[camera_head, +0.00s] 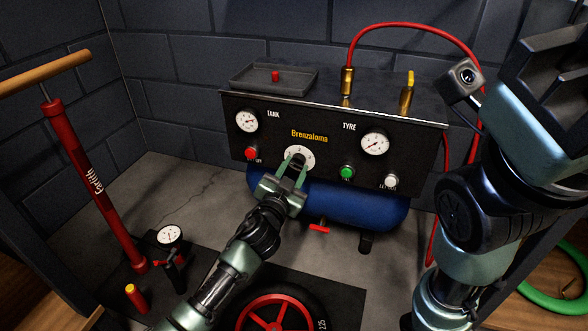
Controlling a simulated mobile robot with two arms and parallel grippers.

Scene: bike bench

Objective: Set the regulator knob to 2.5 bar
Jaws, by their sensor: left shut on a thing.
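The compressor's black front panel (313,138) stands at the back of the bench. The regulator knob sits at the middle of a round white dial plate (306,159) below the yellow lettering. My left gripper (295,163) reaches up to it from below and is shut on the knob, which its fingers mostly hide. The knob's setting and the dial marks are too small to read. The TANK gauge (246,121) is at the panel's left and the TYRE gauge (375,144) at its right. My right arm fills the right side; its gripper tips cannot be made out.
A red button (250,154), a green button (347,172) and a white button (391,181) flank the dial. A red hose (415,27) arcs over the compressor. A red floor pump (92,190) stands left, and a red-spoked wheel (274,316) lies in front.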

